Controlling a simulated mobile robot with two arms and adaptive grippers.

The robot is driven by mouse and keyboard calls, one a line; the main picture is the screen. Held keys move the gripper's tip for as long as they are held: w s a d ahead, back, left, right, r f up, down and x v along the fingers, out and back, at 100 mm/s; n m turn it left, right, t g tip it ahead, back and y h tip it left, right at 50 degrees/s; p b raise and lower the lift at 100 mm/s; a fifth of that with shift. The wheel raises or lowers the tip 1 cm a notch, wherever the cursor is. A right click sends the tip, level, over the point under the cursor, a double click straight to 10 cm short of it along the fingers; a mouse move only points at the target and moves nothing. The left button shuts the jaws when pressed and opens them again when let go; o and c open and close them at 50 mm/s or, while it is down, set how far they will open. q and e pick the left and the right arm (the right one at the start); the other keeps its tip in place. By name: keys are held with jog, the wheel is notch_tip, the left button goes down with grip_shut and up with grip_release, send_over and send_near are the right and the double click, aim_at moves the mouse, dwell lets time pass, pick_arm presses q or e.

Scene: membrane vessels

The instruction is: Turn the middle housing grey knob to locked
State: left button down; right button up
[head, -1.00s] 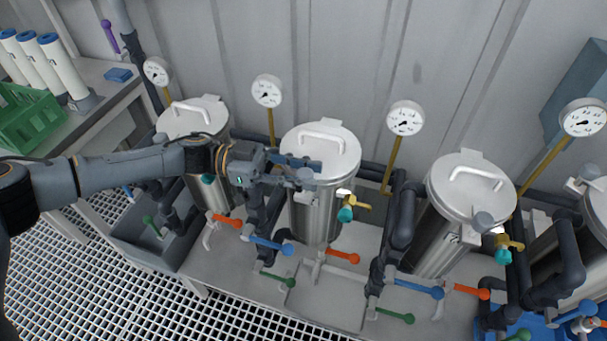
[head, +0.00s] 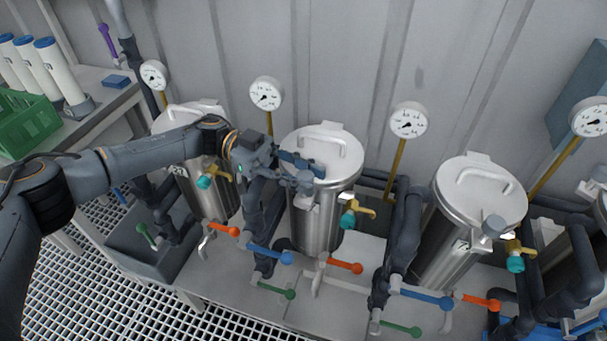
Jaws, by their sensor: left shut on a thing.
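The middle housing (head: 316,224) is an upright steel vessel with a pale lid (head: 336,140) and a handle on top. Its grey knob (head: 305,181) sits at the front left of the lid rim, mostly hidden by my left gripper. My left gripper (head: 301,172) comes in from the left and is shut on this grey knob, with its fingers at the lid's edge. The knob's turn angle cannot be made out. My right gripper is not in view.
Similar housings stand at left (head: 203,190) and right (head: 477,190); the right one has its own grey knob (head: 493,226). Pressure gauges (head: 266,94), dark pipes and coloured valve handles crowd around them. A green crate (head: 27,123) sits on the left bench.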

aim_at(305, 175)
pick_arm(q)
jog(key=shift+r, duration=0.1)
jog(key=c, duration=1)
grip_release()
jog(key=shift+d, duration=0.1)
notch_tip(305, 175, up, 10)
